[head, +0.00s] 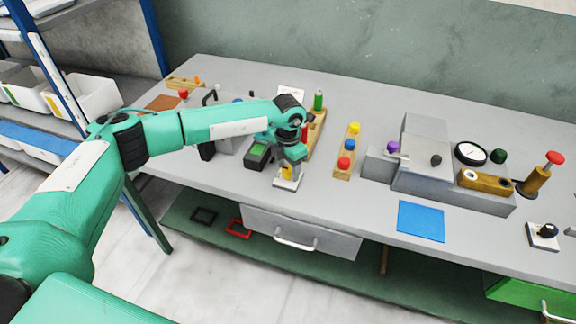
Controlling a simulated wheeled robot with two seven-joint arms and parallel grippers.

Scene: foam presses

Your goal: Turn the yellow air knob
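A yellow knob (286,171) stands on a small white plate (287,184) near the front edge of the bench, left of the middle. My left gripper (289,168) points down right at the knob, and its hand hides the top and part of the sides. I cannot tell from here whether the fingers touch the knob or how far apart they are. My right gripper is not in view.
A wooden block (342,171) with yellow, red and blue knobs stands to the right. Further right are a stepped grey press (425,165), a blue mat (421,221) and a black knob (547,231).

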